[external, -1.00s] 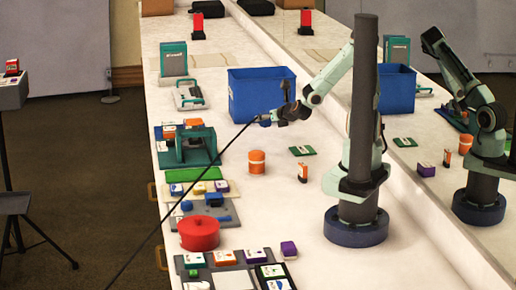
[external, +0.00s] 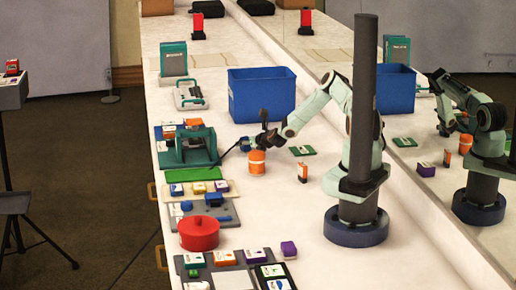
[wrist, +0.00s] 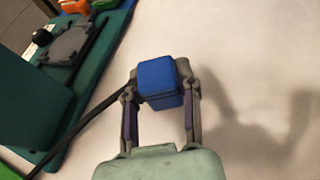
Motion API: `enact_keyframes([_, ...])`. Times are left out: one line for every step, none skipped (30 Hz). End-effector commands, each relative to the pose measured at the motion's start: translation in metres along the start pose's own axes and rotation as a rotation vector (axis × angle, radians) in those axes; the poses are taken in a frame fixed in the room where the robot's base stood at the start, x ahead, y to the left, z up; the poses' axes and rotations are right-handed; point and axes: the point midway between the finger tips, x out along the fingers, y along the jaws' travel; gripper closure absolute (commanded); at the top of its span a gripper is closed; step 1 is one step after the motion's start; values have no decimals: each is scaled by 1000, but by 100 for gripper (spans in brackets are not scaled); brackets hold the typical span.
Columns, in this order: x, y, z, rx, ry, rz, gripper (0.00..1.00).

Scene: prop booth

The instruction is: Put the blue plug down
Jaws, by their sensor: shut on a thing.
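The blue plug (wrist: 158,78) is a small blue block with a dark cable (wrist: 88,122) running from it to the lower left in the wrist view. My gripper (wrist: 160,98) is shut on the plug, with one finger on each side. In the external view my gripper (external: 247,147) is small, and the plug (external: 244,143) shows only as a blue patch at its tip. It is just right of the teal fixture (external: 192,146) and beside the orange can. A shadow falls on the white table to the right in the wrist view; I cannot tell the plug's exact height.
The orange can (external: 257,166) stands very close to my gripper. A blue bin (external: 262,95) stands behind it. A green mat (external: 194,175), trays of small boxes and a red pot (external: 199,234) lie nearer the front left.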

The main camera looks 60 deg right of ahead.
Motion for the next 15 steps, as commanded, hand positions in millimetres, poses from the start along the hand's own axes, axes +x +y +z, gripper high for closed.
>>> enact_keyframes([0, 0, -1, 0, -1, 0, 100])
enact_keyframes([0, 0, -1, 0, -1, 0, 100])
enact_keyframes([0, 0, 0, 0, -1, 0, 100])
enact_keyframes([0, 0, 0, 0, -1, 0, 100])
enact_keyframes([0, 0, 0, 0, -1, 0, 100])
enact_keyframes([0, 0, 0, 0, -1, 0, 100])
enact_keyframes([0, 0, 0, 0, -1, 0, 100])
enact_keyframes([0, 0, -1, 1, -1, 0, 100])
enact_keyframes([1, 0, -2, 1, 0, 0, 100])
enact_keyframes([1, 0, -2, 1, 0, 0, 63])
enact_keyframes([1, 0, -2, 1, 0, 0, 53])
enact_keyframes([1, 0, -2, 1, 0, 0, 43])
enact_keyframes([1, 0, -2, 1, 0, 0, 43])
enact_keyframes([1, 0, -2, 1, 0, 0, 43])
enact_keyframes([1, 0, -2, 1, 0, 0, 43])
